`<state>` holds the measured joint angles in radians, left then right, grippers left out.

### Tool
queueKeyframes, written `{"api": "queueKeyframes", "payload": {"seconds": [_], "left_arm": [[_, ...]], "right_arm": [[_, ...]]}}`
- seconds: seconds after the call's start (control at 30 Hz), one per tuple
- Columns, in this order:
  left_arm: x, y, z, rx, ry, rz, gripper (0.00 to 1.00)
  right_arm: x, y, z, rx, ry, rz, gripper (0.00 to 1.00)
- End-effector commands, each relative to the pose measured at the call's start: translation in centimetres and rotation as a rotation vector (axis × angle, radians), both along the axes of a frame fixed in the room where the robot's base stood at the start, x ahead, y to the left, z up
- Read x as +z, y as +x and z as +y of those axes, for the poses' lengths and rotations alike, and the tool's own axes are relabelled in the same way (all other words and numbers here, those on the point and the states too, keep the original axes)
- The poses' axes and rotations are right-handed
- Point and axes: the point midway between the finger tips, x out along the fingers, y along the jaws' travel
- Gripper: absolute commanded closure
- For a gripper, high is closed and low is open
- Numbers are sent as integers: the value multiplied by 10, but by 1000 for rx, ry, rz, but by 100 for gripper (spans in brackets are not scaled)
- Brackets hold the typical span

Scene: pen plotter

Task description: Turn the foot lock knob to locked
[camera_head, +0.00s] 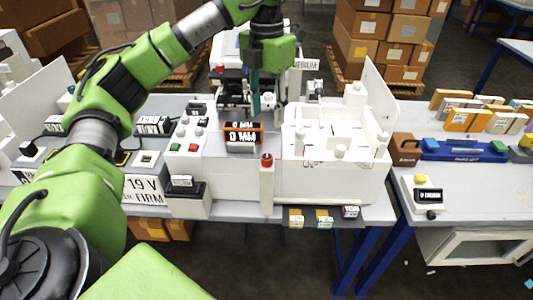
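The white plotter (335,180) stands on the table in the middle of the view, with a walled open top and several small white knobs, one of them at its front edge (340,151). A red-topped knob (267,160) sits on a white post at its front left. I cannot tell which knob is the foot lock knob, and no lock marking is readable. My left gripper (268,108) points down behind the plotter's left part, beside a dark mechanism. Its fingertips are small and partly merged with things around them, so its opening is unclear. My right gripper is not in view.
A black display with an orange frame (242,133) and a control box with green and red buttons (187,147) stand left of the plotter. A raised white panel (379,95) stands at its right. A second table (470,185) holds boxes and a blue tray (465,151).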

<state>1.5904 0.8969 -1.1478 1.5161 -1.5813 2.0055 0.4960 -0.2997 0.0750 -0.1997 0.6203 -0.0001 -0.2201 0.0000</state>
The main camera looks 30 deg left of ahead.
Motion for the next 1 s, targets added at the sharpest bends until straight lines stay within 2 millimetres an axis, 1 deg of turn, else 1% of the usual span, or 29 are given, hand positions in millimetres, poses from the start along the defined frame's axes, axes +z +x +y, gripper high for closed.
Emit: {"api": "queueKeyframes", "payload": {"seconds": [0.07, 0.17, 0.4, 0.53, 0.6, 0.7, 0.8, 0.9, 1.0], "left_arm": [[-5, -1, 3, 5, 8, 5, 62], [-17, -1, 2, 2, 7, 6, 62], [-60, -2, 1, 1, 4, 8, 62], [-85, -2, 1, 1, 3, 9, 62], [-96, -2, 2, 2, 6, 7, 62], [-112, -2, 2, 2, 5, 6, 62], [-125, -1, 2, 2, 5, 4, 62], [-132, -1, 1, 1, 4, 3, 62], [-136, -1, 1, 1, 3, 2, 62]], "right_arm": [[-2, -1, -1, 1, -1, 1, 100], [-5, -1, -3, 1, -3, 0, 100], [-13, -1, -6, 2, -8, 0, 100], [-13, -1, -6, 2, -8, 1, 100], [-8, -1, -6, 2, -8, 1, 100], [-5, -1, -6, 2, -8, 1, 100], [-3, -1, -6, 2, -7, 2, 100], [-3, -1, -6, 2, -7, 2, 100], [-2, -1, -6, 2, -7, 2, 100]]}}
